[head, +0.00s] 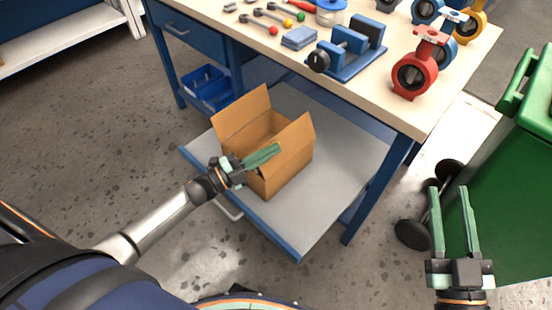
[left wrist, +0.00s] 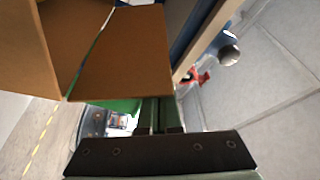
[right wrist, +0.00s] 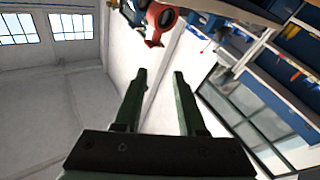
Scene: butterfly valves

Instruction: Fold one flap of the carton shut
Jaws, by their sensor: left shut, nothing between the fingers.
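The brown cardboard carton (head: 285,175) stands on the grey lower shelf of the workbench. Its left flap (head: 241,110) and right flap (head: 297,143) stand raised, and the inside shows between them. My left gripper (head: 275,149) is shut and empty. It reaches across the carton's front left side, its fingertips in front of the right flap; I cannot tell whether they touch it. In the left wrist view, a large cardboard panel (left wrist: 130,55) lies just beyond the shut fingers. My right gripper (head: 449,190) is open and empty, far right of the carton, with a gap between its fingers in the right wrist view (right wrist: 160,75).
The lower shelf (head: 345,150) has free room right of the carton. The tabletop above holds a red valve (head: 415,65), a blue vise-like fixture (head: 347,52) and several tools. Blue bins (head: 208,88) sit behind the carton. A green wheeled bin (head: 515,190) stands by my right gripper.

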